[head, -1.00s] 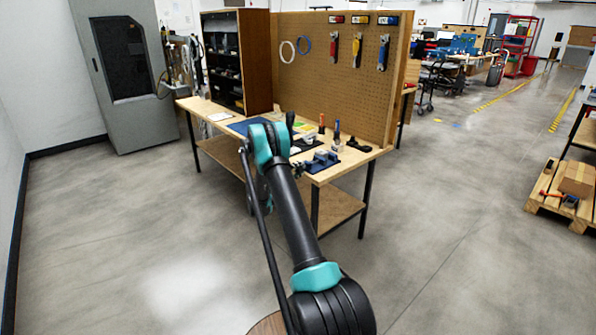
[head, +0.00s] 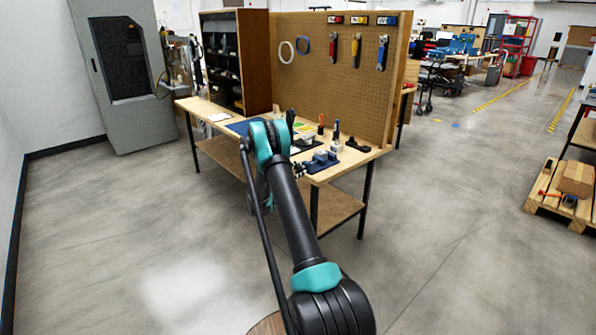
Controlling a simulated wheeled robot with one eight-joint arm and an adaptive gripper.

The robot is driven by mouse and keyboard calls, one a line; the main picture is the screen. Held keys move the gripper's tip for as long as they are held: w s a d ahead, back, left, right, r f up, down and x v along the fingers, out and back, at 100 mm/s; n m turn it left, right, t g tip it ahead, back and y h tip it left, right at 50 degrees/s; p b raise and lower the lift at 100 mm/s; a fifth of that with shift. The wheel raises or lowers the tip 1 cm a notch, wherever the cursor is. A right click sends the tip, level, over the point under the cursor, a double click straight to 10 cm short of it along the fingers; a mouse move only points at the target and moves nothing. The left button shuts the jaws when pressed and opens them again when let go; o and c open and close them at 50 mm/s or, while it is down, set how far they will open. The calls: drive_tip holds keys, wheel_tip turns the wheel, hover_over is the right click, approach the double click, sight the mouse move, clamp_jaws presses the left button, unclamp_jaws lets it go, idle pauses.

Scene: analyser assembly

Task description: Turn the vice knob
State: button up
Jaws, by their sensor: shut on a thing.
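The small blue vice (head: 322,161) sits near the front right corner of the wooden workbench (head: 343,170), in the head view. My gripper (head: 300,169) shows only as a small dark shape at the left end of the vice, partly behind my arm. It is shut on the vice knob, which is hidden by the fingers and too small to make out. My teal and black arm reaches from the bottom of the view up to the bench and covers part of its front edge.
A pegboard (head: 310,75) with hanging tools stands along the bench's back. Small tools and a black holder (head: 357,145) are near the vice. A dark shelf cabinet (head: 254,60) stands at the bench's left. The floor around the bench is clear.

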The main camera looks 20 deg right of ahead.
drive_tip(key=n, duration=0.5)
drive_tip(key=shift+n, duration=0.3)
drive_tip(key=n, duration=1.1)
drive_tip(key=shift+n, duration=0.3)
drive_tip(key=n, duration=0.5)
drive_tip(key=shift+g, duration=0.4)
drive_tip(key=shift+w, duration=0.1)
drive_tip(key=o, duration=1.2)
drive_tip(key=shift+c, duration=0.2)
drive_tip(key=v, duration=1.2)
